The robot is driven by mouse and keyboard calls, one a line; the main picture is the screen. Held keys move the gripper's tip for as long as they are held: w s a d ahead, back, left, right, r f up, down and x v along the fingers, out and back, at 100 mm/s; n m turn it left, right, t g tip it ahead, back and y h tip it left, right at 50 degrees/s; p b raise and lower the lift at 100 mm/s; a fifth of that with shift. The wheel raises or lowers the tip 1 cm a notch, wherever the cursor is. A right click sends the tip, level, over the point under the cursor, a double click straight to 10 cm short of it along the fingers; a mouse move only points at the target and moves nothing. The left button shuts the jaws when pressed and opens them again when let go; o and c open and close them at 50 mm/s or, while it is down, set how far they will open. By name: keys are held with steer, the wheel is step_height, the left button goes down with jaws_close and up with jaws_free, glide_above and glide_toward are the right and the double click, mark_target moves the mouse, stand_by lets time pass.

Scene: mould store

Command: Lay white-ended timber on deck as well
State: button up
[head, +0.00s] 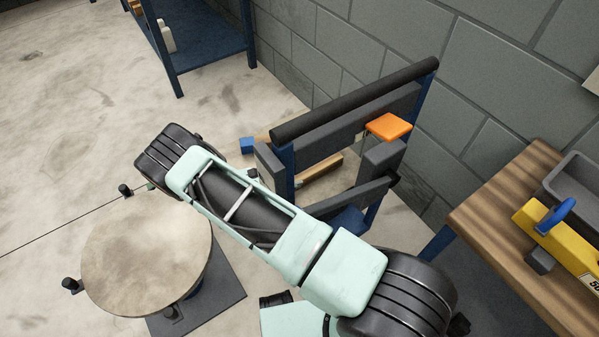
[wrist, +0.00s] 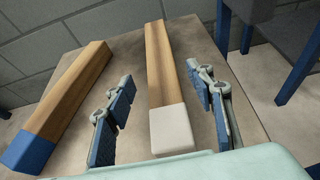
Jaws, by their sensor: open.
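In the wrist view my gripper (wrist: 165,82) is open, with one finger on each side of the white-ended timber (wrist: 161,70). Its white end (wrist: 172,129) is towards me, and a gap shows on both sides. The blue-ended timber (wrist: 68,93) lies to the left, outside the fingers. Both lie on a pale flat surface (wrist: 124,35). In the head view the blue end (head: 247,145) shows beyond my arm, and part of a timber (head: 320,176) shows through the blue and grey frame. My gripper is hidden there, and I cannot tell whether the pale surface is the deck.
The frame has a black top bar (head: 355,100) and an orange block (head: 388,126), close to my arm. A round-topped stand (head: 147,255) is at left. A wooden bench (head: 500,222) with a yellow tool (head: 560,237) and grey tray (head: 582,188) is at right. A block wall stands behind.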

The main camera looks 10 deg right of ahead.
steer(key=v, duration=0.5)
steer(key=shift+s+a+r, duration=0.1)
steer(key=shift+a, duration=0.15)
steer(key=shift+a, duration=0.1)
